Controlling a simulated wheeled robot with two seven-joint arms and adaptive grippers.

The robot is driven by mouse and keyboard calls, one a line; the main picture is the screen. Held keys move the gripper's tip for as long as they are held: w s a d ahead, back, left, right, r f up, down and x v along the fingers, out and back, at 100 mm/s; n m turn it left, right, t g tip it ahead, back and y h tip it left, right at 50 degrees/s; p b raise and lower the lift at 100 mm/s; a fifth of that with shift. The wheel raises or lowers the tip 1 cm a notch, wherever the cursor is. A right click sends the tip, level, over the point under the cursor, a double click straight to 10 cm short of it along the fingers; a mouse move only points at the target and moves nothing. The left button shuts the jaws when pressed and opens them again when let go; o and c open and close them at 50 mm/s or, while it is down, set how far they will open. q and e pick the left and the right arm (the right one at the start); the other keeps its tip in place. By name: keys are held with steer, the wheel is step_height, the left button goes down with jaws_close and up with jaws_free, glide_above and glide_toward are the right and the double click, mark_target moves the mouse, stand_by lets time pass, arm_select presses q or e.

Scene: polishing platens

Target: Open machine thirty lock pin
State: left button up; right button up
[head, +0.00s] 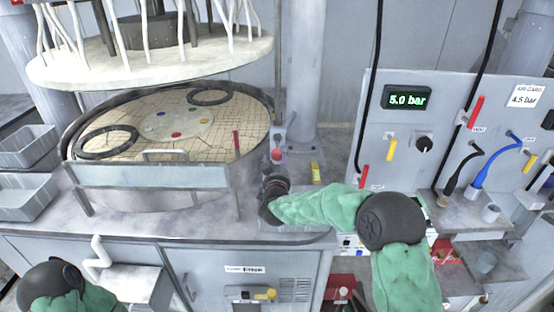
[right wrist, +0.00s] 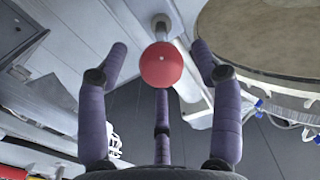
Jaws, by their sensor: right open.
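A red round knob (head: 277,154), which looks like the lock pin's handle, sits on a small grey bracket at the right of the round platen machine (head: 150,200). My right gripper (head: 273,184) is just in front of and below the knob, with its dark fingers spread and empty. In the right wrist view the red knob (right wrist: 161,65) shows between the open fingers, on a pale metal stem; I cannot tell whether any finger touches it. My left arm shows at the lower left, but its gripper is out of view.
A white upper plate (head: 150,68) with hanging tubes is raised above the platen. A clear guard (head: 150,177) stands in front. A yellow item (head: 315,172) stands right of the knob. A panel (head: 400,155) reading 5.0 bar, with levers and hoses, is at the right. Grey trays (head: 28,200) are left.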

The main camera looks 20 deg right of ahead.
steer(key=v, duration=1.1)
steer(key=shift+a, duration=0.1)
